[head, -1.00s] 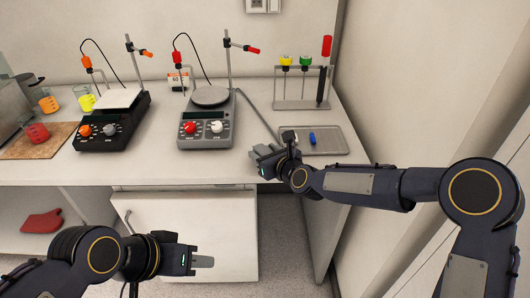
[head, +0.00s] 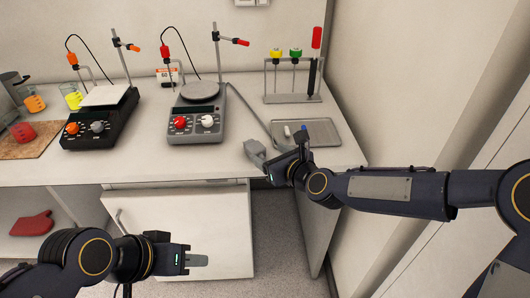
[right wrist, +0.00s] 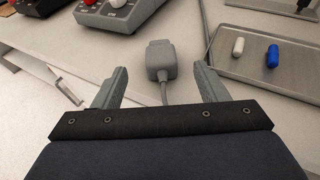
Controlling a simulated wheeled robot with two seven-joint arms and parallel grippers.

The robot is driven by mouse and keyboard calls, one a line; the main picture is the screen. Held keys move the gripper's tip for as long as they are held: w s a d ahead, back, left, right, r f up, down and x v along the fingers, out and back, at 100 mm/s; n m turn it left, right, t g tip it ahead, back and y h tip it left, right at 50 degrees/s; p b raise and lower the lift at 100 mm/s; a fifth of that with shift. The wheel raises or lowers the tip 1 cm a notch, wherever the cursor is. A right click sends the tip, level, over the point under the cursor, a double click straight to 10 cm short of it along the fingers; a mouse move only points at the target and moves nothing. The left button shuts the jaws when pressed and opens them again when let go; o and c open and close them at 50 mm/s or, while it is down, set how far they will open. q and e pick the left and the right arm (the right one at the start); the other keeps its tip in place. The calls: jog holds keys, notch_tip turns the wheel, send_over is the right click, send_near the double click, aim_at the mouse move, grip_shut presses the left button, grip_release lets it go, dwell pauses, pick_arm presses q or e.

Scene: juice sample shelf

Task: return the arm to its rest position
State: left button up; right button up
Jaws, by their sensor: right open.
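My right gripper (head: 256,152) is at the front edge of the bench, left of the metal tray. My left gripper (head: 197,261) hangs low in front of the bench, near the white cabinet door.
A metal tray (head: 323,138) holds a white and a blue stir bar (right wrist: 272,56). Behind it stands a rack (head: 292,98) with yellow, green and red capped items. A grey hotplate (head: 196,121) and a black hotplate (head: 98,125) stand to the left. A wall (head: 420,80) bounds the right.

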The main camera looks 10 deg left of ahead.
jog(key=shift+d, duration=0.1)
dwell(0.4)
jog(key=s+d+r+n+g+h+p, duration=0.1)
jog(key=s+d+r+n, duration=0.1)
jog(key=s+d+n, duration=0.3)
jog(key=s+d+r+n+h+p, duration=0.15)
jog(key=d+n, duration=0.25)
jog(key=d, duration=0.4)
jog(key=s+d+r+n+g+h, duration=0.1)
jog(key=s+d+r+n+h, duration=0.1)
jog(key=s+d+n, duration=0.3)
jog(key=s+d+f+n+g+h, duration=0.1)
jog(key=s+d+n, duration=0.4)
jog(key=s, duration=0.4)
jog(key=s+d+f+n+g+h+p, duration=0.1)
jog(key=s+d+f+n, duration=0.1)
jog(key=s+d+n, duration=0.4)
jog(key=s+d, duration=0.1)
jog(key=s, duration=0.3)
jog(key=shift+d+g+p, duration=0.3)
jog(key=shift+d+g, duration=0.1)
jog(key=shift+w, duration=0.1)
